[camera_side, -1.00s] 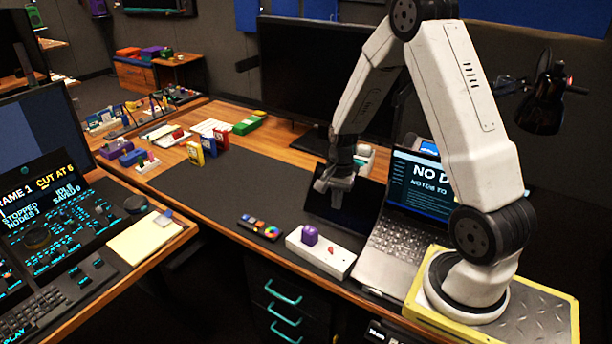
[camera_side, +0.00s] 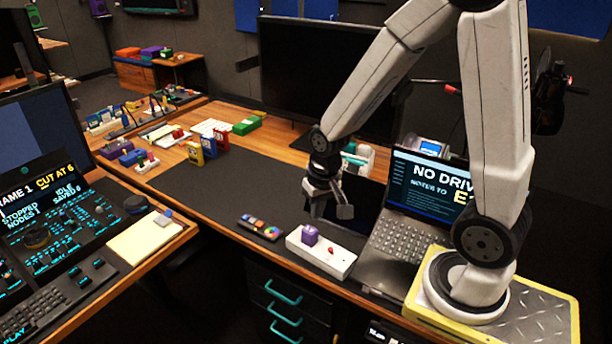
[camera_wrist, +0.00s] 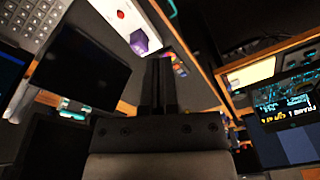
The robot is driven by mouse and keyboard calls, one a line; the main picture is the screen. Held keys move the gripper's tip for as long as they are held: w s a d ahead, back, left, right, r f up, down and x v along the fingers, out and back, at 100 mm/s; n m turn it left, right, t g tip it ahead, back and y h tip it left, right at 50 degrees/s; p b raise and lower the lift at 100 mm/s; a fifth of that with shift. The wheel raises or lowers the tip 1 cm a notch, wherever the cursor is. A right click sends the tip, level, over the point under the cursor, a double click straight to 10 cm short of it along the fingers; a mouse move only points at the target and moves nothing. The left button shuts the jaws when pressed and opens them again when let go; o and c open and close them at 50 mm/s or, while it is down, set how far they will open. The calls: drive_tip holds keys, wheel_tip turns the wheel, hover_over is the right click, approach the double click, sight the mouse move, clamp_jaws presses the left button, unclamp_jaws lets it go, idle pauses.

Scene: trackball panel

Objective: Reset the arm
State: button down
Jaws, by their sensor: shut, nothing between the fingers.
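My gripper (camera_side: 331,213) hangs in the air over the dark desk mat, above and a little behind the white trackball panel (camera_side: 338,262). Its fingers are shut and empty; the wrist view shows them pressed together (camera_wrist: 158,85). The panel carries a purple ball (camera_side: 310,235) and a small red button (camera_side: 330,250). In the wrist view the panel (camera_wrist: 112,13) and the purple ball (camera_wrist: 141,41) lie beyond the fingertips, to the upper left. The gripper appears apart from the panel.
An open laptop (camera_side: 402,232) stands right of the panel. A small controller with coloured buttons (camera_side: 260,229) lies left of the panel. A large monitor (camera_side: 310,70) stands behind. The mat (camera_side: 225,180) is clear at left.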

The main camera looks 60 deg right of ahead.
drive_tip(key=s+a+r+n+t, duration=0.1)
drive_tip(key=s+a+r+n, duration=0.1)
drive_tip(key=a+n, duration=0.3)
drive_tip(key=shift+s+a, duration=0.15)
drive_tip(key=shift+s, duration=0.45)
